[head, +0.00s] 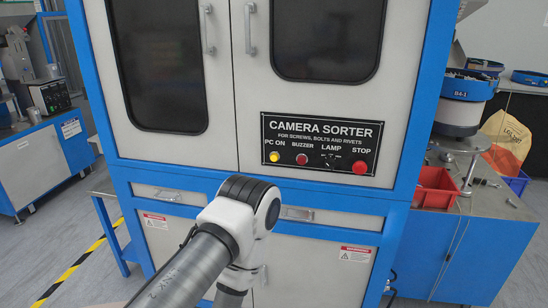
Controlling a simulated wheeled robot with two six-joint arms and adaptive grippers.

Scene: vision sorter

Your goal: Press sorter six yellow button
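The camera sorter (225,165), a blue-framed cabinet with white doors and dark windows, stands straight ahead in the head view. Its black control panel (322,128) is on the right door. The yellow button (274,156) is at the panel's left under the words PC ON. A red buzzer (302,159), a lamp switch and a red stop button (360,167) are to its right. One of my arms rises from the bottom, its joint left of and below the panel. It does not cover the yellow button. Neither gripper is in view.
A table at the right carries a red bin (437,187) and a bowl feeder (463,105). A blue and grey cabinet (35,165) stands at the far left. Door handles (249,28) stick out from the sorter's front. Yellow and black tape (75,270) marks the floor at left.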

